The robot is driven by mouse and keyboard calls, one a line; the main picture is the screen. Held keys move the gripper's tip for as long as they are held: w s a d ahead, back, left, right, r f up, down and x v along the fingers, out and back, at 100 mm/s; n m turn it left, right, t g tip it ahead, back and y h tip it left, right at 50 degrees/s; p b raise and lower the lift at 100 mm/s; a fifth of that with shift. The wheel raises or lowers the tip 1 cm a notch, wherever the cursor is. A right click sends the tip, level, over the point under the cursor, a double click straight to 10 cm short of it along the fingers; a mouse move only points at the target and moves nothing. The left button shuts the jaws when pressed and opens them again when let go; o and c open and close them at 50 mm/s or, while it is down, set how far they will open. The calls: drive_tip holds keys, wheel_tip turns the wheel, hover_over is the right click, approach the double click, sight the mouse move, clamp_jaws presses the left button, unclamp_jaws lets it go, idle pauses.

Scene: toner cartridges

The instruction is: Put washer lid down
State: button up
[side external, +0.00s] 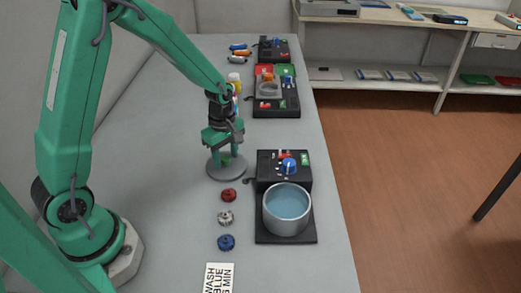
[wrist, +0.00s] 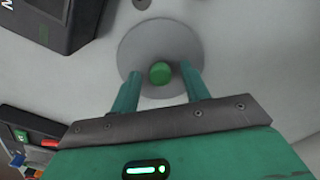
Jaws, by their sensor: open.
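The washer lid is a round grey disc (side external: 213,172) with a green knob, and it appears to lie flat on the table left of the washer. My gripper (side external: 226,158) is directly over the lid, pointing down. In the wrist view its two fingers (wrist: 160,71) are open, one on each side of the knob, with gaps showing. The washer (side external: 285,226) is a grey pot of blue liquid, open on top, on a black base with a blue dial.
Red (side external: 229,195), white (side external: 226,218) and blue (side external: 226,242) small parts lie in a column left of the washer. A printed card (side external: 219,278) is at the front. Another black station (side external: 277,105), a yellow-capped bottle (side external: 234,78) and more devices stand farther back.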

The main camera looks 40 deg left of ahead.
sight(225, 160)
wheel_tip(225, 160, up, 12)
idle(0.7)
drive_tip(key=shift+r, duration=0.15)
idle(0.4)
drive_tip(key=s+d+r+m+t, duration=0.1)
drive_tip(key=s+r+m+t, duration=0.1)
drive_tip(key=s+r+m, duration=0.3)
drive_tip(key=s+d+r+m+t, duration=0.2)
drive_tip(key=s+r+m, duration=0.3)
drive_tip(key=s+m, duration=0.6)
drive_tip(key=shift+s+d+m+t, duration=0.15)
drive_tip(key=shift+s+m+t, duration=0.1)
drive_tip(key=shift+m+t, duration=0.65)
drive_tip(key=shift+r, duration=0.1)
